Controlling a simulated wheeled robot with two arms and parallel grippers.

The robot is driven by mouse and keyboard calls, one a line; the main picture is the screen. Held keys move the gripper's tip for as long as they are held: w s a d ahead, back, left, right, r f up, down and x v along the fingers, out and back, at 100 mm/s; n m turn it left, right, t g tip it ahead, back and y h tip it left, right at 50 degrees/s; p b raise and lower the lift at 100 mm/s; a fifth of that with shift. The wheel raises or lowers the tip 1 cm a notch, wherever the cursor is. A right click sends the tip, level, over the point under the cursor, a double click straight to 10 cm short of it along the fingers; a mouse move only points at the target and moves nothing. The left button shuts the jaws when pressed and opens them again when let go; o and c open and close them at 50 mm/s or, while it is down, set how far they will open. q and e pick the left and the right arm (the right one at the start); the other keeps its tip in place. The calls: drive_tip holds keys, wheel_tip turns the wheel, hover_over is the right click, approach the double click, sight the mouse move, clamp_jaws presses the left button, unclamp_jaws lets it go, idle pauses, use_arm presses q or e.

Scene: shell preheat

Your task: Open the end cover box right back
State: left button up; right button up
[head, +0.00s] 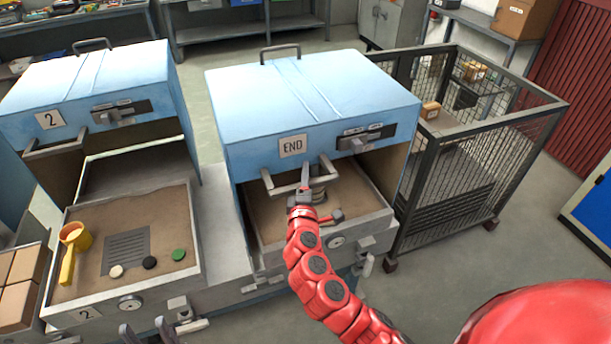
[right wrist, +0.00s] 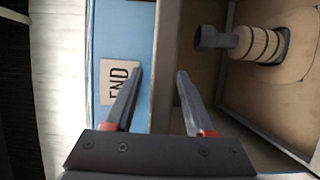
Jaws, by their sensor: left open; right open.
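The END box has a blue cover (head: 300,95) with an END label; the label also shows in the right wrist view (right wrist: 119,82). The cover stands raised at the front, with a gap above the sand-filled tray (head: 262,222). A grey bar handle (head: 268,184) is on its front lower edge. My right gripper (head: 305,186) is at this handle, its fingers open. In the right wrist view a grey bar (right wrist: 166,60) runs between the fingertips; contact cannot be told. My left gripper (head: 145,331) is open and empty at the bottom edge, low in front of the boxes.
Box 2 (head: 85,85) stands left with its cover raised; its tray holds a yellow cup (head: 75,236) and small discs. A ridged cylindrical part (right wrist: 262,44) stands in the END box. A wire cage cart (head: 470,150) is close on the right. Brown boxes (head: 20,285) sit far left.

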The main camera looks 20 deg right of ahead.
clamp_jaws()
idle(1.4)
